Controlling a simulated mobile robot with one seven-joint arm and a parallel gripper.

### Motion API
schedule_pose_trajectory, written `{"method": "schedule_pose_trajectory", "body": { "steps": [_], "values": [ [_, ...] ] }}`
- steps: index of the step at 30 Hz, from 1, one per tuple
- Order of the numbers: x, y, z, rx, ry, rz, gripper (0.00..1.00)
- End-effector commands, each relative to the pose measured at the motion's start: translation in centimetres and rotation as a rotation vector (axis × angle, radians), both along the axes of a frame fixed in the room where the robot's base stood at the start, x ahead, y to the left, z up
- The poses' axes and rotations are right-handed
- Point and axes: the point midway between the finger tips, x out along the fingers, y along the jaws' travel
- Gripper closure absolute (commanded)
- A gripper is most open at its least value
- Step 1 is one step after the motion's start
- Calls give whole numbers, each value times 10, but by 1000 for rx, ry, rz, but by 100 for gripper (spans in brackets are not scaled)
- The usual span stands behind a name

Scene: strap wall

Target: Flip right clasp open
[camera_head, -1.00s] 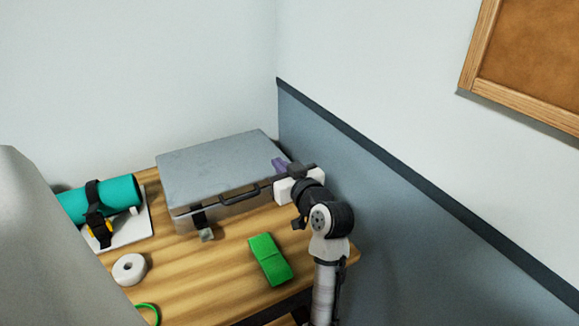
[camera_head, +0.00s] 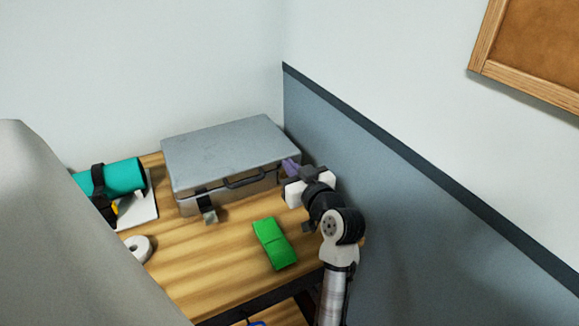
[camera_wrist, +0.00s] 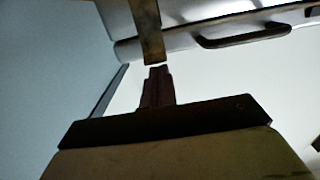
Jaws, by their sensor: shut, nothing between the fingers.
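The grey metal case (camera_head: 228,150) lies with its lid down on the wooden table. Its dark handle (camera_head: 246,181) is on the front, and shows in the wrist view (camera_wrist: 245,39). The left clasp (camera_head: 206,207) hangs out from the front, flipped down. The right clasp (camera_wrist: 148,30) shows in the wrist view as a brownish strip beside the handle; in the head view my gripper hides it. My gripper (camera_head: 290,168) is at the case's right front, its purple fingers shut and empty. In the wrist view the fingertips (camera_wrist: 158,70) are at the strip's end; I cannot tell whether they touch.
A green block (camera_head: 274,243) lies in front of the case. A teal roll with a black strap (camera_head: 122,177) and a white tape roll (camera_head: 139,248) are at the left. The blue-grey wall (camera_head: 400,220) stands close to my arm on the right.

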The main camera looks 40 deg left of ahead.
Motion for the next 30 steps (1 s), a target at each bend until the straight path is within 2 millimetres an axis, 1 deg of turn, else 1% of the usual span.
{"method": "schedule_pose_trajectory", "body": {
  "steps": [7, 11, 14, 18, 19, 20, 21, 27, 30],
  "values": [
    [1, 0, -1, -5, 4, 0, 100],
    [2, 3, 5, -4, 3, 0, 100],
    [3, 7, 19, -3, 1, 0, 100],
    [8, 17, 47, -1, -1, -3, 100],
    [7, 12, 41, -1, 0, -6, 100],
    [4, 2, 34, -1, -1, -8, 100],
    [-1, -8, 33, -1, -1, -8, 100],
    [-18, -48, 35, -1, -1, -7, 100],
    [-24, -62, 36, -1, 0, -7, 100]
  ]
}}
